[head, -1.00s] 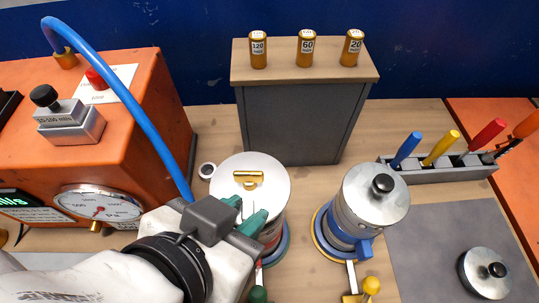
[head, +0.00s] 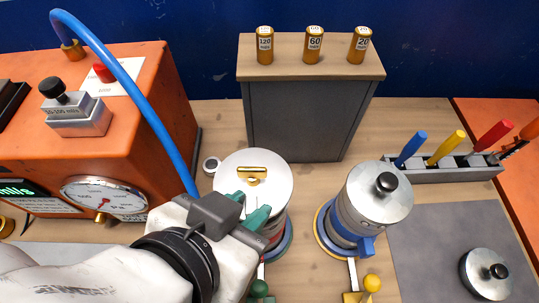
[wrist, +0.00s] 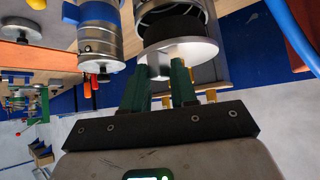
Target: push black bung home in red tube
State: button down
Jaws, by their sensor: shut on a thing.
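In the head view a pale round plate (head: 272,172) with a gold handle (head: 252,173) caps the red tube (head: 269,233), whose side is mostly hidden behind my gripper. The wrist view, which looks inverted, shows a black band, the black bung (wrist: 170,25), between this plate (wrist: 185,50) and the silver tube part. I cannot tell how deep it sits. My gripper (head: 250,205) has green fingers at the plate's near side; they also reach it in the wrist view (wrist: 159,72). They are shut with a gap on a part of the bung; the gripped part is hidden.
A blue-banded tube (head: 352,225) with a black-knobbed lid stands close on the right. A grey box (head: 300,120) with brass weights is behind. The orange machine (head: 150,110) and its blue hose (head: 130,85) are at left. A loose lid (head: 486,272) lies on the grey mat.

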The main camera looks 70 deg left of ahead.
jog(key=shift+f+b, duration=1.7)
jog(key=shift+f, duration=0.45)
jog(key=c, duration=0.8)
grip_release()
jog(key=shift+s+r, duration=0.1)
jog(key=shift+r, duration=0.05)
jog(key=b+v, duration=0.3)
jog(key=v, duration=0.7)
jog(key=shift+s+d, duration=0.2)
jog(key=shift+d, duration=0.05)
jog(key=shift+r, duration=0.1)
